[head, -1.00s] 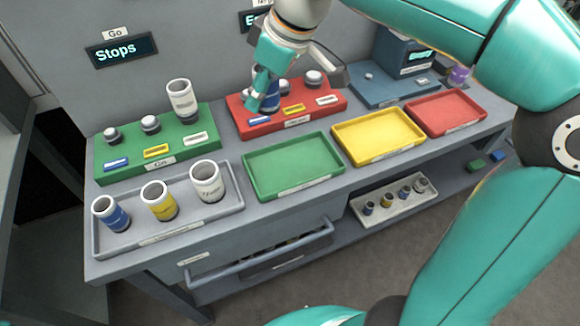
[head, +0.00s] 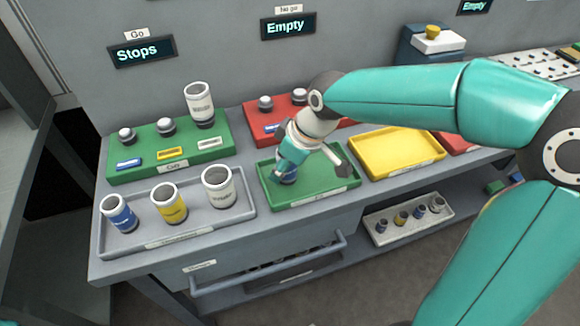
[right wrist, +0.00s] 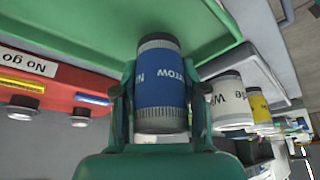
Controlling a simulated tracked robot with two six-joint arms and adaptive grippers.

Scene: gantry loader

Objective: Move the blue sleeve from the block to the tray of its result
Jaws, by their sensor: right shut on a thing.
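My right gripper (head: 284,172) is shut on the blue sleeve (head: 289,179), at the left part of the green tray (head: 335,190). In the right wrist view the sleeve (right wrist: 160,88), with its dark end rings, sits between the two fingers, its far end against the green tray floor in the picture. I cannot tell whether it touches the floor. The red block (head: 262,130) behind, labelled No go in the right wrist view, shows bare posts; my arm hides part of it. A display above it reads Empty (head: 286,27). My left gripper is not in view.
Yellow tray (head: 400,170) and red tray (head: 462,142) lie to the right. The grey tray (head: 247,207) at left holds blue, yellow and white sleeves. A green block (head: 130,178) carries a tall white sleeve (head: 200,103); the display above reads Stops.

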